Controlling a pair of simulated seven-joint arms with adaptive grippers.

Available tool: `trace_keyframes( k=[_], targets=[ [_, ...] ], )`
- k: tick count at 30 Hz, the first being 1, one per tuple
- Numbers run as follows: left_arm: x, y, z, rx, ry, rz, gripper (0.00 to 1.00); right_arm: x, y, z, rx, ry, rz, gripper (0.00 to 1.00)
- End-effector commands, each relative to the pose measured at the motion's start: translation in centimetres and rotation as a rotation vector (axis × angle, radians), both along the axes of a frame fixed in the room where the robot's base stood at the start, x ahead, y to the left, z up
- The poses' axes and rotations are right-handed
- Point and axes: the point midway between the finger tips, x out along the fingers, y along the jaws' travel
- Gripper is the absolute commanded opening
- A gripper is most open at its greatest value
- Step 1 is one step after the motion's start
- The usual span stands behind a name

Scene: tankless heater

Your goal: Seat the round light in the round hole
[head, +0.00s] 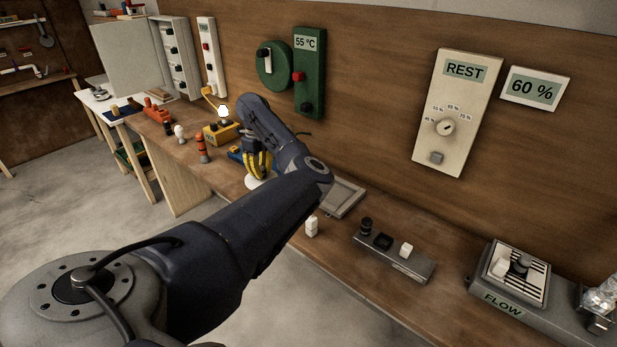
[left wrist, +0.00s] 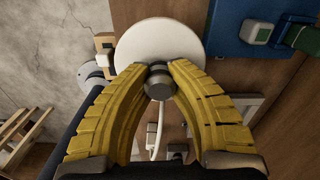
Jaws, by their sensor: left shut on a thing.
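My left gripper (head: 258,164) is low over the bench in the head view. Its yellow fingers (left wrist: 158,85) are shut on the grey stub of a white round disc, which I take to be the round light (left wrist: 160,42). The disc's broad face is turned away from the gripper, and a white cable hangs by the stub. In the head view only part of the white disc (head: 253,183) shows under the fingers. I cannot make out a round hole in either view. My right gripper is not in view.
A blue box (head: 238,154) lies beside the gripper; it also shows in the wrist view (left wrist: 232,38). A grey frame (head: 343,198) lies to the right. A yellow box (head: 220,133) with a lit bulb and an orange-red figure (head: 202,150) stand to the left.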

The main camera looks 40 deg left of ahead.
Motion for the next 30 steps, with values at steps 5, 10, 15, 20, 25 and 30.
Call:
trace_keyframes(
  k=[5,10,15,20,25,30],
  targets=[
    [-2.8,1.4,3.2,0.001,-0.007,0.23,0.0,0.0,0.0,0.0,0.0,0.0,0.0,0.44],
    [-7.1,2.2,8.3,-0.001,-0.01,0.554,0.0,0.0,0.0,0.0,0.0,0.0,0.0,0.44],
    [-11.9,1.6,13.6,-0.002,-0.008,0.871,0.0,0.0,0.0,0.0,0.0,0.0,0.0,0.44],
    [-16.4,-0.2,18.1,-0.003,-0.007,1.161,0.0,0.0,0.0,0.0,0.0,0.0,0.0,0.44],
    [-20.9,-3.4,22.5,-0.004,-0.007,1.457,0.0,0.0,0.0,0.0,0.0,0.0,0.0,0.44],
    [-24.3,-6.8,25.6,-0.003,-0.004,1.686,0.0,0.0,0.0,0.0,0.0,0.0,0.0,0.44]
  ],
)
